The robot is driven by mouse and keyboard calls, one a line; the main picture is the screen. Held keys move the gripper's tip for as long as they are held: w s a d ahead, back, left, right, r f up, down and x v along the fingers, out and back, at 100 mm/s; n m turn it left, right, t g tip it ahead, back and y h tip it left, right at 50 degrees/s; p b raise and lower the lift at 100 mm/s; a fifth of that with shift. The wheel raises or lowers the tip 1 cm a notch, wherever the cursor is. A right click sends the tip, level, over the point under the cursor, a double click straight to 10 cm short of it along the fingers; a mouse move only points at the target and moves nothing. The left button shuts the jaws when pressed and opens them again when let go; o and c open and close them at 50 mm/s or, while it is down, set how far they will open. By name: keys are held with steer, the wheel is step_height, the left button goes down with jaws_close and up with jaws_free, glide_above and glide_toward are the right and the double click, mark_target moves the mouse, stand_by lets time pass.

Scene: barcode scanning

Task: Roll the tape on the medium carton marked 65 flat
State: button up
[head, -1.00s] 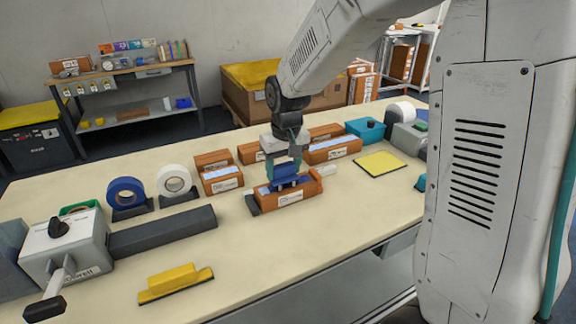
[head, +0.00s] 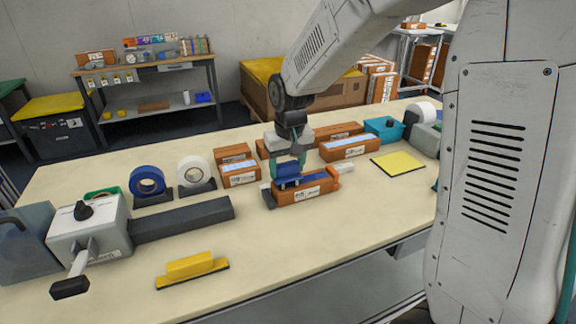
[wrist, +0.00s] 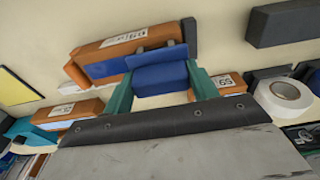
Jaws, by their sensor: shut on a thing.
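My gripper (head: 288,170) is shut on a blue block-shaped tool (head: 290,182). The tool sits over the left part of an orange-brown carton (head: 312,190) near the middle of the table, in the front row. The wrist view shows the blue tool (wrist: 160,78) between the teal fingers, beside or over the carton (wrist: 115,52) with its white label. I cannot tell whether the tool touches the tape, which is mostly hidden under it. The label's number is too small to read surely.
Other cartons, one at left (head: 238,180) and one at right (head: 350,153), stand behind. Blue (head: 147,182) and white (head: 196,175) tape rolls, a dark bar (head: 185,219) and a yellow-handled tool (head: 192,268) lie left. A yellow pad (head: 397,163) lies right.

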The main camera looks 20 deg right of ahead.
steer(key=shift+d, duration=1.2)
steer(key=a, duration=0.3)
steer(key=shift+d, duration=1.45)
steer(key=shift+r, duration=4.05)
